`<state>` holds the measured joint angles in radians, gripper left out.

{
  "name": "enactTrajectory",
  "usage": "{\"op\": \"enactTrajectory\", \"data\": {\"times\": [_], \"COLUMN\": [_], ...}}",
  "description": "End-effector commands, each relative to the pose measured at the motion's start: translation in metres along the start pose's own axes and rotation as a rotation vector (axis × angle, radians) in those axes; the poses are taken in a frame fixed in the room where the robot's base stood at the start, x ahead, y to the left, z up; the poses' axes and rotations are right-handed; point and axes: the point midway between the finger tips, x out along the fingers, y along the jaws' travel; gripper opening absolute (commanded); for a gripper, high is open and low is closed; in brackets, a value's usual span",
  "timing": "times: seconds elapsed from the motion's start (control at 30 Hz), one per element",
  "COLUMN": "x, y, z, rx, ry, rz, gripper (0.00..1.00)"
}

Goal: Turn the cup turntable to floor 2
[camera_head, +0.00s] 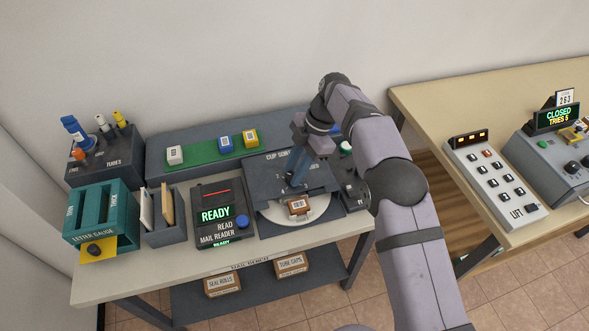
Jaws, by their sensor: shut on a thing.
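The cup turntable (268,207) is a dark grey unit on the bench, lettered "CUP SORT" with the rest of the label hidden by my arm. Its pale round disc (317,210) shows at the front. A small brown parcel with a white label (298,205) sits at the front of the disc. My gripper (294,181) points down over the middle of the unit, just behind the parcel. It is shut on a part of the turntable, but the fingertips and the gripped part are small and mostly hidden. No floor marking is readable.
A mail reader (222,214) reading "READY" stands left of the turntable. Behind is a green strip (200,153) with several small boxes. Left are the letter gauge (105,212) and tubes box (105,155). A lift panel (497,185) is on the right table.

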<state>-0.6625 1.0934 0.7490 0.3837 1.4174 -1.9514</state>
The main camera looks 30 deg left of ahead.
Motion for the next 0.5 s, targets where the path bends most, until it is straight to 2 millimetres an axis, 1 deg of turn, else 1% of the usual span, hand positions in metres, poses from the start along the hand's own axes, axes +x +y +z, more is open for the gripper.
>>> {"op": "enactTrajectory", "data": {"times": [0.17,0.2,0.23,0.27,0.5], "x": [-0.0001,-0.0001,-0.0001,-0.0001,-0.0001], "y": [0.0004,0.0004,0.0004,0.0004,0.0002], "z": [0.0001,0.0001,0.0001,0.0000,-0.0001], "rx": [-0.005,-0.005,-0.004,-0.004,-0.002], "ry": [-0.002,-0.002,-0.002,-0.001,0.000], "rz": [0.001,0.002,0.001,0.001,0.001], "gripper": [0.00,0.34,0.41,0.43,0.43]}}
